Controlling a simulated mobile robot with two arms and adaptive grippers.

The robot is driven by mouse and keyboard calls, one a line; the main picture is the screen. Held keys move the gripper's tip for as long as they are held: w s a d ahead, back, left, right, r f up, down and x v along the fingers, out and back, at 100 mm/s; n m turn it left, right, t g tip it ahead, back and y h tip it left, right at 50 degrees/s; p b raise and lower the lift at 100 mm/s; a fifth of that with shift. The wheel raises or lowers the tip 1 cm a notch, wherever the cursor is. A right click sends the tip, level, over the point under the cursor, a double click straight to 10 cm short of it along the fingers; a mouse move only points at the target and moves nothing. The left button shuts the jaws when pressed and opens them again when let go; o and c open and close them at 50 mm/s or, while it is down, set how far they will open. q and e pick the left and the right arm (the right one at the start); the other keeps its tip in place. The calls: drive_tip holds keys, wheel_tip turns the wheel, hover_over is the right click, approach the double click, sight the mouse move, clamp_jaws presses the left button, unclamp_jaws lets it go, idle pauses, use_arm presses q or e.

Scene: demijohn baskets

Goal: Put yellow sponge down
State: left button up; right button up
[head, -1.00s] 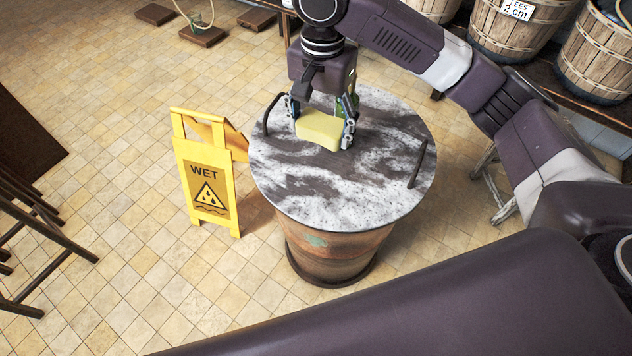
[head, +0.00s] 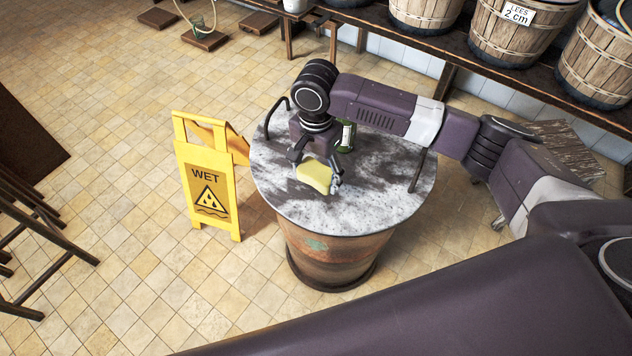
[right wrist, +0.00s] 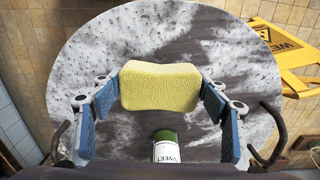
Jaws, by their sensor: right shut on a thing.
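The yellow sponge (head: 315,174) is held by my right gripper (head: 317,180) over the round marbled tabletop (head: 375,195). In the right wrist view the sponge (right wrist: 160,86) sits between the two blue-padded fingers of the gripper (right wrist: 160,95), tilted in the head view. I cannot tell whether its underside touches the tabletop. A green bottle (head: 346,136) with a white label is on the tabletop behind the gripper. It also shows in the right wrist view (right wrist: 166,146), close to the sponge. My left gripper is not in view.
The tabletop has dark handles (head: 418,171) at its sides. A yellow wet-floor sign (head: 208,185) stands on the tiles to the left. Wooden baskets (head: 508,35) stand on a bench at the back right. The tabletop's front part is clear.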

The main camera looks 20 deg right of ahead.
sight(316, 184)
drive_tip(key=shift+f, duration=2.1)
drive_tip(key=shift+s, duration=0.1)
drive_tip(key=o, duration=0.9)
drive_tip(key=shift+f, duration=0.1)
drive_tip(key=shift+o, duration=0.2)
wheel_tip(316, 184, up, 12)
drive_tip(key=shift+r, duration=0.15)
